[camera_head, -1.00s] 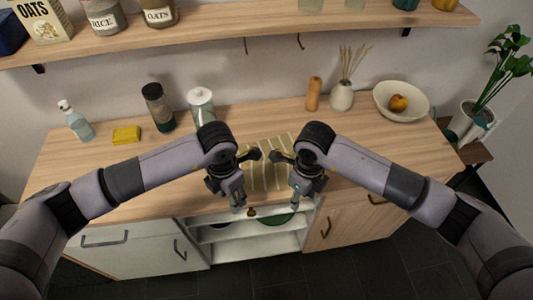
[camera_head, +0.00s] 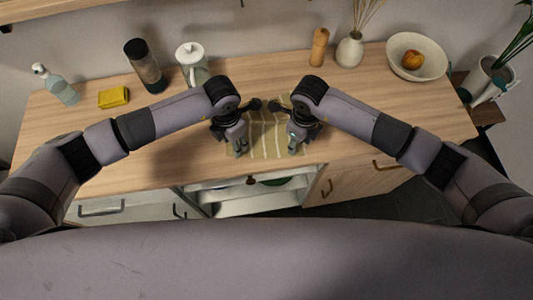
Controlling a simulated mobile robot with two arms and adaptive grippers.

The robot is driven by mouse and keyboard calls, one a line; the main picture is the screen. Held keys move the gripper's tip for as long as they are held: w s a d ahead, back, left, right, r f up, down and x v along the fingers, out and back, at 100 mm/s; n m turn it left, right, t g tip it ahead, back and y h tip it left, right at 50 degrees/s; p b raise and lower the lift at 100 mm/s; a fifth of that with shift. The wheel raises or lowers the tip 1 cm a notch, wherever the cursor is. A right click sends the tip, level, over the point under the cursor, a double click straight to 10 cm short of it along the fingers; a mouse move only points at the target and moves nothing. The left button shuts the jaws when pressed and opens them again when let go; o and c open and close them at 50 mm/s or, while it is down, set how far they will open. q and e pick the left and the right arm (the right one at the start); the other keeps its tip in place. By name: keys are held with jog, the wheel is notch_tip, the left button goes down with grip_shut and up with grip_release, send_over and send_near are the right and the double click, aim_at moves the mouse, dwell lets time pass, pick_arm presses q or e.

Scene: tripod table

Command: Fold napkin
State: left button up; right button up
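The striped yellow-green and cream napkin (camera_head: 268,132) lies on the wooden counter, near its front edge. My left gripper (camera_head: 240,148) points down at the napkin's left side, by the front. My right gripper (camera_head: 294,146) points down at the napkin's right side, also by the front. The fingers are small and dark, so I cannot tell whether either is open or has cloth in it. The wrists hide the napkin's back left and back right parts.
On the counter (camera_head: 60,130) stand a soap bottle (camera_head: 60,89), a yellow sponge (camera_head: 114,97), a dark-topped jar (camera_head: 146,68), a white-lidded canister (camera_head: 191,66), a wooden mill (camera_head: 319,47), a vase (camera_head: 349,51) and a bowl (camera_head: 430,67) with fruit. A potted plant (camera_head: 487,80) stands at the right.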

pick_arm(q)
jog(key=shift+f, duration=0.5)
pick_arm(e)
jog(key=shift+f, duration=0.45)
pick_arm(q)
jog(key=shift+f, duration=0.2)
pick_arm(e)
jog(key=shift+f, duration=0.2)
pick_arm(q)
jog(key=shift+s, duration=0.1)
jog(key=c, duration=0.7)
pick_arm(e)
jog(key=shift+s, duration=0.1)
jog(key=c, duration=0.7)
pick_arm(q)
jog(key=shift+a+f, duration=0.15)
grip_shut()
pick_arm(e)
jog(key=shift+d+f, duration=0.1)
jog(key=shift+f, duration=0.05)
grip_shut()
